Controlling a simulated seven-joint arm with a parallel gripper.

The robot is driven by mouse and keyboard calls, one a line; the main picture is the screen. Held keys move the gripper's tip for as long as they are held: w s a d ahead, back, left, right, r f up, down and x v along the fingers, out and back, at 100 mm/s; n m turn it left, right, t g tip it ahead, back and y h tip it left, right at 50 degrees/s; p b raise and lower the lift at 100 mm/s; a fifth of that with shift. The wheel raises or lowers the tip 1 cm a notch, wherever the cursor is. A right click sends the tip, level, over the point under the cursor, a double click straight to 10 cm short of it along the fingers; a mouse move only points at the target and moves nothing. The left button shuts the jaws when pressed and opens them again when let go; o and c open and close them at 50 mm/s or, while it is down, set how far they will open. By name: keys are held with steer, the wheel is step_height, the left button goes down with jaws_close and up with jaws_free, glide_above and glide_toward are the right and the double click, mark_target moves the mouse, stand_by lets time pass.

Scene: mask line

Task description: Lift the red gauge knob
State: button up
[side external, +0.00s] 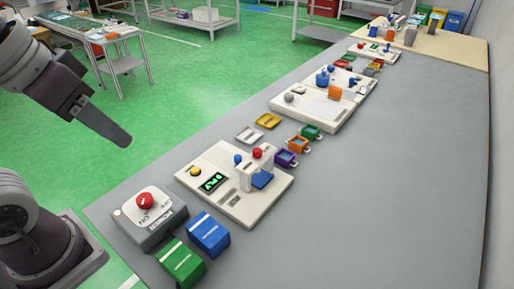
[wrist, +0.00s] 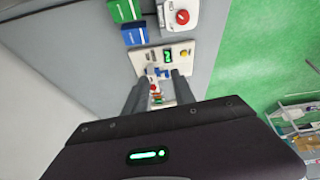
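A red knob (side external: 257,152) sits on top of a raised white block on a white station with a green-lit display. In the wrist view the red knob (wrist: 154,88) appears between my fingers, some distance beyond them. My gripper (wrist: 157,78) is open and empty. In the side view my gripper (side external: 122,138) hangs at the left, over the green floor, well apart from the knob. Its fingers overlap there.
A grey power box (side external: 152,220) with a red button, a green box (side external: 181,262) and a blue box (side external: 208,234) stand at the near end of the grey table (side external: 400,180). Small coloured trays and more white stations line the table beyond. The table's right side is clear.

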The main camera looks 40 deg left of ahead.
steer(key=shift+o, duration=0.9)
steer(key=w+d+r+n+g, duration=0.1)
steer(key=w+n+g, duration=0.1)
steer(key=w, duration=0.9)
steer(key=shift+d+r+n, duration=0.15)
steer(key=shift+d+n, duration=0.05)
steer(key=shift+n, duration=0.2)
steer(key=n+g, duration=0.3)
steer(key=n, duration=0.2)
glide_above(257, 149)
steer(key=f, duration=1.3)
steer(key=shift+s+f, duration=0.2)
steer(key=shift+s, duration=0.05)
steer(key=f, duration=0.6)
steer(key=shift+w+d+f, duration=0.1)
steer(key=shift+w+f, duration=0.1)
steer(key=shift+f, duration=0.75)
jaws_close()
steer(key=shift+r, duration=0.1)
